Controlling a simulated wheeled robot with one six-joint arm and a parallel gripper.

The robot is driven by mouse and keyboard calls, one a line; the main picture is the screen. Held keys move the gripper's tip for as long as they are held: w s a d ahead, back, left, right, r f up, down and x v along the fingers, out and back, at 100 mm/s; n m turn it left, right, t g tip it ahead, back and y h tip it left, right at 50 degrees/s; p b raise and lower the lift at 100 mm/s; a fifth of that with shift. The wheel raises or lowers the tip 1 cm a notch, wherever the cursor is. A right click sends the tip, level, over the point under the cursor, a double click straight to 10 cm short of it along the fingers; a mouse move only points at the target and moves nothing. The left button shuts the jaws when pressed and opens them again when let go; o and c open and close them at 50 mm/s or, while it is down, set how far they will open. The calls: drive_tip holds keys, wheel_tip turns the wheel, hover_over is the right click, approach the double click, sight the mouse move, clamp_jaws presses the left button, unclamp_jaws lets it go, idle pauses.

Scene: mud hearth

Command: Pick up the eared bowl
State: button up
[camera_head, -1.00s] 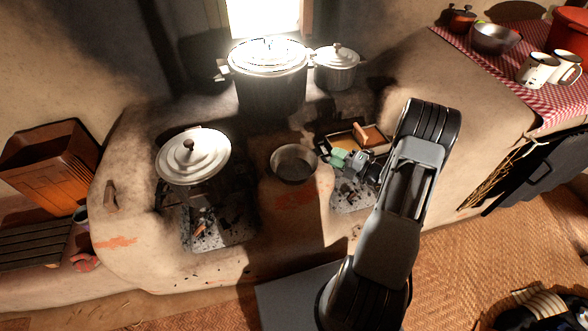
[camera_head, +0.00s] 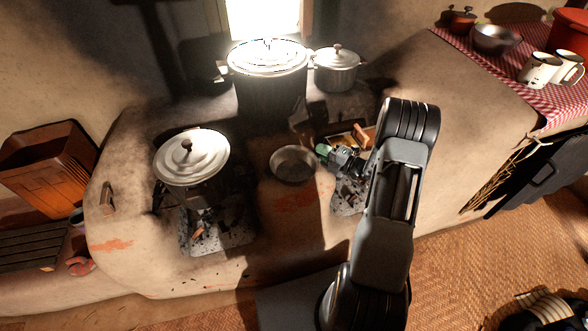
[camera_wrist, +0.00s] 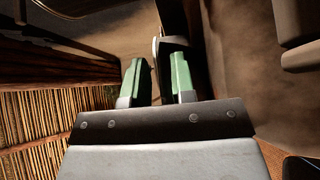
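A shallow round metal bowl (camera_head: 293,164) rests on the mud hearth, between the lidded pot on the left and my arm, in the head view. I cannot make out its ears. My gripper (camera_head: 323,152) has green fingertips and is just right of the bowl's rim; whether it touches the rim is unclear. In the wrist view the two fingers of my gripper (camera_wrist: 157,82) stand apart with a gap between them. A dark tab with a pale edge (camera_wrist: 174,42) shows near the right fingertip; I cannot tell if it belongs to the bowl.
A lidded pot (camera_head: 191,158) stands left of the bowl. A large pot (camera_head: 267,75) and a smaller lidded pot (camera_head: 336,70) stand behind. A tray with a wooden-handled item (camera_head: 362,135) lies behind my gripper. The checked cloth (camera_head: 532,92) at right holds mugs and another bowl.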

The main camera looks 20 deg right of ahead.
clamp_jaws()
